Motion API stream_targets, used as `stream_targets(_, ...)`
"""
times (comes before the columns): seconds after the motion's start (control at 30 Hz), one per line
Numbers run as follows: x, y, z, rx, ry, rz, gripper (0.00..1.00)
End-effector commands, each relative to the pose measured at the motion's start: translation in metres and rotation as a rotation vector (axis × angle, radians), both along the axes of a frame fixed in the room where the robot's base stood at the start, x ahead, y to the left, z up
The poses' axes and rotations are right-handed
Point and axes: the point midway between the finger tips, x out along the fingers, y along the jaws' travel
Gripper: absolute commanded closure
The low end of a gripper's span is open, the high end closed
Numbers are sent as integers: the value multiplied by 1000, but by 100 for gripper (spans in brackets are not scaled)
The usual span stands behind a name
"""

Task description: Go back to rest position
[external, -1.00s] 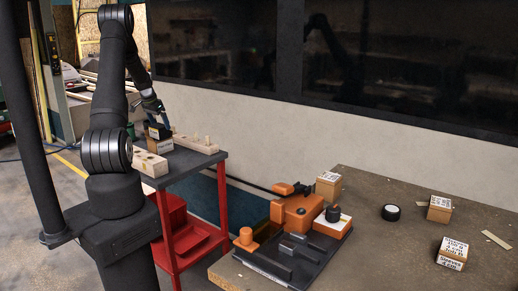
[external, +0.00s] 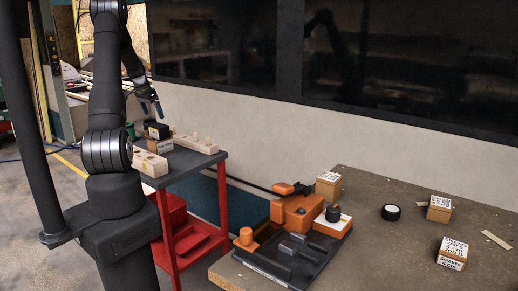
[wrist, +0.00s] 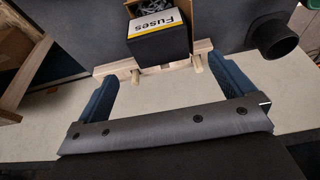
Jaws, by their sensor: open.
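My gripper (external: 151,108) is open and empty, raised above the red trolley in the external view. Its two blue fingers (wrist: 162,72) stand wide apart in the wrist view. A black and yellow box labelled "Fuses" (wrist: 158,38) shows beyond the fingertips, apart from them. In the external view this dark box (external: 158,131) sits on the stack on the trolley, below my gripper, with a labelled cardboard box (external: 160,146) under it.
The red trolley (external: 205,157) has a dark top with wooden peg blocks (external: 196,144). A brown table (external: 390,258) at right holds an orange device (external: 297,214), several labelled boxes (external: 453,252) and a tape roll (external: 391,212). A wall with dark windows stands behind. Air above the trolley is clear.

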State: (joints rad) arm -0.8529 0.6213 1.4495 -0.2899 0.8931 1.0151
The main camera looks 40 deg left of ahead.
Motion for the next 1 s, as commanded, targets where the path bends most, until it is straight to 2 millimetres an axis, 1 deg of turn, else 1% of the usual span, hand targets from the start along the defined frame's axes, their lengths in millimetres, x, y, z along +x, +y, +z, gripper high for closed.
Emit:
stream_targets(0.03, 3, -1, -11, -2, 2, -2, 1)
stream_targets(0.2, 14, 0, -44, -2, 2, -1, 1)
stream_targets(0.47, 29, -1, -94, -2, 2, -2, 1)
stream_targets(0.5, 30, 0, -96, 2, -1, -2, 1)
stream_targets(0.53, 30, 1, -84, 6, -5, -1, 1)
stream_targets(0.7, 30, 1, -48, 6, -5, -1, 1)
stream_targets(1.0, 40, -53, -19, 3, -3, -4, 1)
